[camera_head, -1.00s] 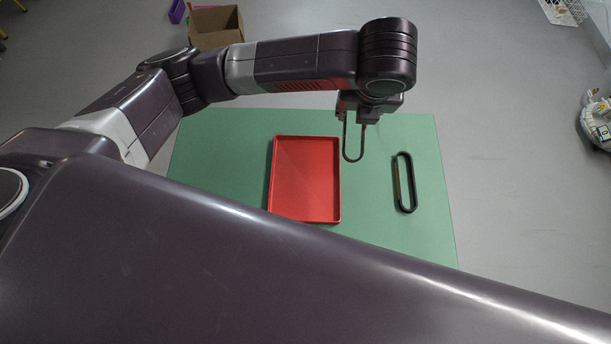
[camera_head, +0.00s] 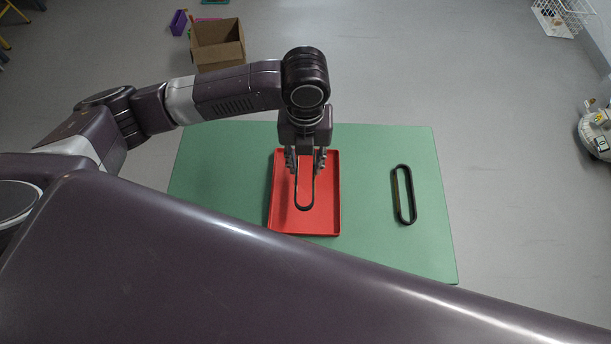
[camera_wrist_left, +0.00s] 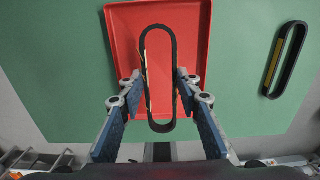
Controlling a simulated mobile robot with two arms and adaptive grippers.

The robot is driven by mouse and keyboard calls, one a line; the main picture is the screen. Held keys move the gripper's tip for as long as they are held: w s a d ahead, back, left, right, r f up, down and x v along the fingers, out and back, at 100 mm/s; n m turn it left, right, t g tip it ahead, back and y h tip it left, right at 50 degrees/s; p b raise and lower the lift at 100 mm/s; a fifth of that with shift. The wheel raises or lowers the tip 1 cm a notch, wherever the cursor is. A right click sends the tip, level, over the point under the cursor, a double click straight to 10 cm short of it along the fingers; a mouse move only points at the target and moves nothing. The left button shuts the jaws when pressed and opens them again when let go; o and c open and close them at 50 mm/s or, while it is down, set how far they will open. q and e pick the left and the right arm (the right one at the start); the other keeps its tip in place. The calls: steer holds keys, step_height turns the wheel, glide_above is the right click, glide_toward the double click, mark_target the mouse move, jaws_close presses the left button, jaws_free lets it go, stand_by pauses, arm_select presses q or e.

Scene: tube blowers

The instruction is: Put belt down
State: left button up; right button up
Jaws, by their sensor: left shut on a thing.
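A black belt loop (camera_head: 305,207) hangs from my left gripper (camera_head: 305,163), over the red tray (camera_head: 322,225). My left gripper is shut on this belt. In the left wrist view the belt (camera_wrist_left: 175,50) is a long oval between the two fingers (camera_wrist_left: 160,88), with the red tray (camera_wrist_left: 203,20) behind it. I cannot tell whether the belt touches the tray floor. A second black belt (camera_head: 412,195) with a yellowish inner stripe lies on the green table (camera_head: 365,150) right of the tray. My right gripper is not in view.
Apart from the belt over it, the tray looks empty. The green table is clear around the tray and the second belt. A cardboard box (camera_head: 218,45) stands on the floor behind. A white basket (camera_head: 556,17) and a whitish object (camera_head: 598,130) are at the right.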

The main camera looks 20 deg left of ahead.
mark_target(306, 185)
arm_select(q)
step_height(306, 185, down, 3)
steer(key=shift+f, duration=0.2)
step_height(306, 185, down, 4)
steer(key=shift+f+p, duration=0.15)
steer(key=shift+p, duration=0.15)
steer(key=o, duration=1.1)
steer(key=shift+o, duration=0.2)
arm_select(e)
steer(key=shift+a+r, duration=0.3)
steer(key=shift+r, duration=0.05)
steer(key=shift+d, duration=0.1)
arm_select(q)
steer(key=shift+r, duration=0.25)
step_height(306, 185, up, 12)
steer(key=b, duration=0.1)
steer(key=shift+f+b, duration=0.2)
steer(key=shift+b, duration=0.15)
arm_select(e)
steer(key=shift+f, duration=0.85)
